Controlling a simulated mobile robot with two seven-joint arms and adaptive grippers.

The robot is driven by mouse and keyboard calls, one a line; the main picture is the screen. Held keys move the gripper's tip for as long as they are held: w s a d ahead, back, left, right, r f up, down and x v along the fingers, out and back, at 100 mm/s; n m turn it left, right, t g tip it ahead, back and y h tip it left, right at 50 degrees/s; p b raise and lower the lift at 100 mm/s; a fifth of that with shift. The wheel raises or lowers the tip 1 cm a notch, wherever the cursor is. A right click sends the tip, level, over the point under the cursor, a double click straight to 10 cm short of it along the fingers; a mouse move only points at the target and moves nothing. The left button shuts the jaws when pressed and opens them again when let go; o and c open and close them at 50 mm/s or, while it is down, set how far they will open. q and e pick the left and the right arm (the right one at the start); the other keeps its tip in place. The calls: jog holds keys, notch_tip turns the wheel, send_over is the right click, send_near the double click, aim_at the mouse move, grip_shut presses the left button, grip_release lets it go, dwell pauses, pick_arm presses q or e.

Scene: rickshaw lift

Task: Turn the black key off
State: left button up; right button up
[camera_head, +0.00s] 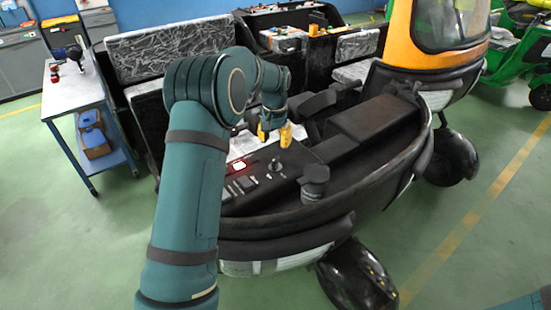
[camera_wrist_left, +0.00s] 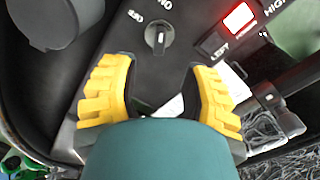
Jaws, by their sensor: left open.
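The black key (camera_wrist_left: 158,38) is a dark round knob with a raised grip and a pale mark, set in a black panel (camera_wrist_left: 190,25) near the top of the left wrist view. White lettering stands beside it. My left gripper (camera_wrist_left: 160,78) is open, its yellow fingers spread on either side below the key in that view, apart from it and empty. In the head view my left gripper (camera_head: 273,133) hangs over the vehicle's dark control panel (camera_head: 262,180), fingers pointing down. My right gripper is not in view.
A lit red indicator (camera_head: 239,165) is on the panel, and shows in the left wrist view (camera_wrist_left: 238,18). A dark cylindrical part (camera_wrist_left: 45,18) is at upper left there. A side table (camera_head: 72,92) stands left of the rickshaw (camera_head: 400,125).

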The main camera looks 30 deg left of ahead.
aim_at(275, 158)
pick_arm(q)
notch_tip(275, 158, down, 8)
jog(key=shift+w+f, duration=0.1)
dwell(0.4)
grip_shut()
